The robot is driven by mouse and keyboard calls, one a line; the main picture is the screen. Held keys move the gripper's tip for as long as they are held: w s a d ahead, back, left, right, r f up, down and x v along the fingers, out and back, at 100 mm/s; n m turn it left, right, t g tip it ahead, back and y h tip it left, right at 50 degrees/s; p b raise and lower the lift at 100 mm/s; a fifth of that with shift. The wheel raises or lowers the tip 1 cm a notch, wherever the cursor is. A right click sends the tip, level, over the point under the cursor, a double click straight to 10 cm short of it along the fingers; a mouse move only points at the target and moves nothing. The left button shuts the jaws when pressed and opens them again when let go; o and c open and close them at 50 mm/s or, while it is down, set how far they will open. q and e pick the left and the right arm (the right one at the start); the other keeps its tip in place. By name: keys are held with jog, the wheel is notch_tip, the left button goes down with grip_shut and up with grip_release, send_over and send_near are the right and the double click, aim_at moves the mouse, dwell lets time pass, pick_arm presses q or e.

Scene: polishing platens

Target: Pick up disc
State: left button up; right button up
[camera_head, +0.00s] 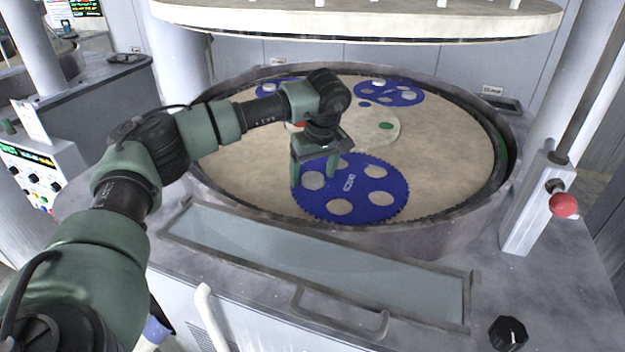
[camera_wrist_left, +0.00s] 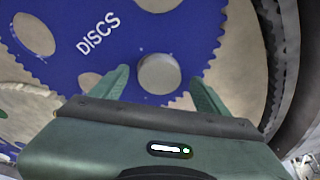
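A large blue toothed carrier (camera_head: 352,186) marked "DISCS" lies on the beige platen (camera_head: 250,170). It has several round openings with pale or grey round faces in them. One grey disc (camera_wrist_left: 158,73) sits in an opening near the carrier's toothed edge in the left wrist view. My left gripper (camera_head: 313,181) points down over the left part of this carrier. Its two fingers are apart, one on each side of the grey disc in the left wrist view (camera_wrist_left: 158,80), with nothing visibly gripped. Whether the fingertips touch the carrier cannot be told. My right gripper is not in view.
Other blue carriers (camera_head: 390,93) lie at the back of the platen. A raised rim (camera_head: 440,232) surrounds it. A round white upper plate (camera_head: 360,20) hangs above. A post with a red knob (camera_head: 563,205) stands at the right. A glass-topped tray (camera_head: 310,262) lies in front.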

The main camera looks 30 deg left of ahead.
pick_arm(q)
jog(key=shift+s+f, duration=0.15)
jog(key=shift+f, duration=0.1)
jog(key=c, duration=1.4)
